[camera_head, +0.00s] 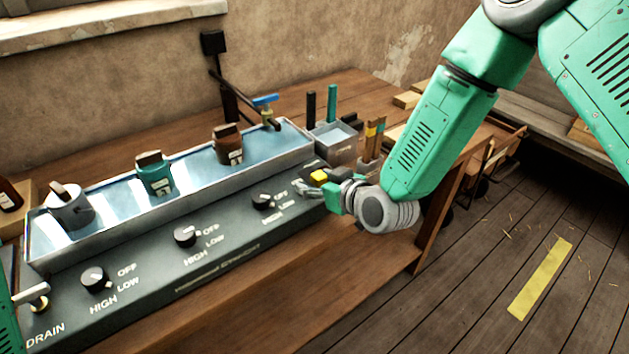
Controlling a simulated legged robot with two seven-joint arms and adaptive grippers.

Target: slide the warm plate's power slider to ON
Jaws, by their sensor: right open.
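My right gripper (309,189) is open at the right end of the dark control panel (150,272), close to the dial nearest it.
Three dials line the panel. A grey holder (336,137) stands behind my gripper.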

